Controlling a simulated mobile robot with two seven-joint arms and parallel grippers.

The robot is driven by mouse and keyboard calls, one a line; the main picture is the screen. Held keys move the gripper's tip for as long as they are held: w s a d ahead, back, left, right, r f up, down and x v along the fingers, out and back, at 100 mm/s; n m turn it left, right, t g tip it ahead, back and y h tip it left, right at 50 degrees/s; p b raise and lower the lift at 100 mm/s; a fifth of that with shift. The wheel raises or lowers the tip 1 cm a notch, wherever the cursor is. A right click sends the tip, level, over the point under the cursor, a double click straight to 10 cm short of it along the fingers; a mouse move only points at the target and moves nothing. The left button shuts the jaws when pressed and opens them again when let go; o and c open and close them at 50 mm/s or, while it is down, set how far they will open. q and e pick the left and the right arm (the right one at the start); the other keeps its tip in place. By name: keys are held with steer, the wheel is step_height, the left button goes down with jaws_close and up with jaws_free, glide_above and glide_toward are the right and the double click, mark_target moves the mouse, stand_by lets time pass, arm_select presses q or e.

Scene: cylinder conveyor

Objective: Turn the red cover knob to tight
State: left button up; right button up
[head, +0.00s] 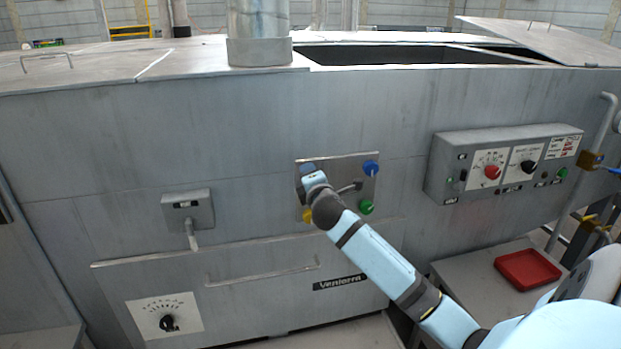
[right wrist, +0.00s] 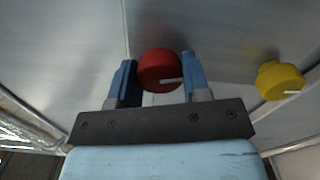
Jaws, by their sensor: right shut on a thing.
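The red cover knob (right wrist: 158,66) sits between the two blue fingers of my right gripper (right wrist: 160,76) in the right wrist view. The gripper is shut on it, one finger at each side. A white line on the knob's face points to the right in that view. In the head view my right gripper (head: 309,172) is at the upper left corner of a small metal panel (head: 338,161) on the machine's front and hides the red knob there. My left gripper is in neither view.
The panel also bears a blue knob (head: 371,167), a green knob (head: 366,207) and a yellow knob (right wrist: 281,81). A grey control box (head: 445,165) with another red knob (head: 491,172) is to the right. A red tray (head: 527,270) lies below it.

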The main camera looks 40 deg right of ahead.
steer(key=shift+m, duration=0.8)
steer(key=o, duration=0.9)
steer(key=shift+b+v, duration=1.3)
steer(key=shift+v, duration=5.65)
